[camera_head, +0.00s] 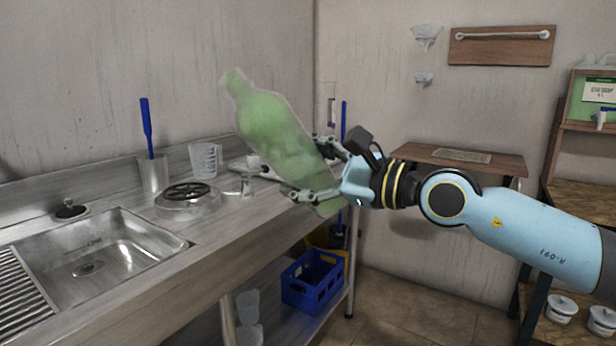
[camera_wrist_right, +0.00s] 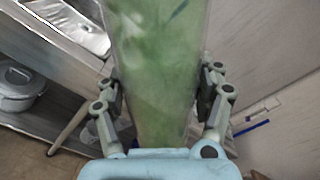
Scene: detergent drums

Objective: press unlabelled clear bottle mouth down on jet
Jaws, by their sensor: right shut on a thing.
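A green-tinted, see-through bottle (camera_head: 278,128) with no label in sight is held in the air above the counter. It is tilted, with its neck up and to the left and its base low at the right. My right gripper (camera_head: 318,168) is shut on its lower part. In the right wrist view the bottle (camera_wrist_right: 156,60) stands between the two fingers (camera_wrist_right: 160,105). A round metal rinser with a black spoked top (camera_head: 188,194), which looks like the jet, sits on the counter left of and below the bottle. My left gripper is out of view.
The steel counter holds a sink (camera_head: 105,250), a metal cup with a blue-handled brush (camera_head: 147,130), a clear measuring jug (camera_head: 205,160) and a small tap (camera_head: 246,183) beside the rinser. A blue crate (camera_head: 313,281) stands below. A wooden wall shelf (camera_head: 458,160) is behind my arm.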

